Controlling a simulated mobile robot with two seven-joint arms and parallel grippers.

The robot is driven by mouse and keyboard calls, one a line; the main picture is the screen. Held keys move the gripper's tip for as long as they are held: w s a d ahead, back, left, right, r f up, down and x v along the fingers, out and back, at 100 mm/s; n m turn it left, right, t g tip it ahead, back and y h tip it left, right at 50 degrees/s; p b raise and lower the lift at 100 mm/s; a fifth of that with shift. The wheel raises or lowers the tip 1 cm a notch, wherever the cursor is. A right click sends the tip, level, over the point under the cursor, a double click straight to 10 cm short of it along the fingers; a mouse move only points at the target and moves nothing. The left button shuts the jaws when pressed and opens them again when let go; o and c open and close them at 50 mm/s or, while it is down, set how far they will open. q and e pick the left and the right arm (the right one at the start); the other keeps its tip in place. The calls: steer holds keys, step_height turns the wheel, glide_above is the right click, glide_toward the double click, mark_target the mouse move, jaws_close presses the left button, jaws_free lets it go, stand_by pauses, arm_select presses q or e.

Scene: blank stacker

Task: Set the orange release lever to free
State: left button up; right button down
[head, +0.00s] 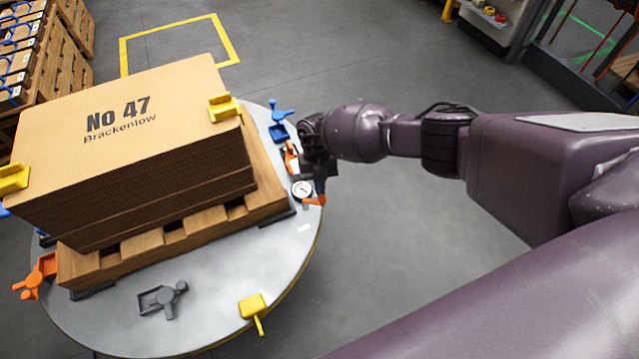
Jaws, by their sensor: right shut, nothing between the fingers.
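My right gripper (318,180) reaches in from the right to the right edge of the round grey table. It is shut and looks empty, with its fingers pointing down. An orange part (291,158) shows just left of the gripper, and an orange tip (315,200) shows just below it. The gripper covers what lies between them, so I cannot tell whether they are one lever or whether I touch it. Another orange lever (37,277) stands at the table's left edge, far from the gripper. My left gripper is not in view.
The table (220,300) bears a wooden pallet (175,233) with a tall cardboard stack (150,110) marked No 47. A round gauge (302,189), a blue lever (280,120), a grey lever (163,298) and a yellow lever (253,310) sit around it.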

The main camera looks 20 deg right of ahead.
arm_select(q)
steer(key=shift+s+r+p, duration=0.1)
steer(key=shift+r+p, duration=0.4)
arm_select(e)
steer(key=shift+s+m+y, duration=0.4)
steer(key=shift+m, duration=0.6)
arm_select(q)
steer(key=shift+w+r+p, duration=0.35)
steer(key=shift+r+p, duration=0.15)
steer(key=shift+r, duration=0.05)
arm_select(e)
steer(key=shift+s+a+m+t+y, duration=0.15)
steer(key=shift+s+m+t+y, duration=0.2)
steer(key=shift+m, duration=0.65)
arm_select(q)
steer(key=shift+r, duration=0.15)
arm_select(e)
steer(key=shift+s+f+m, duration=0.1)
steer(key=shift+s+m, duration=0.1)
steer(key=shift+m, duration=0.2)
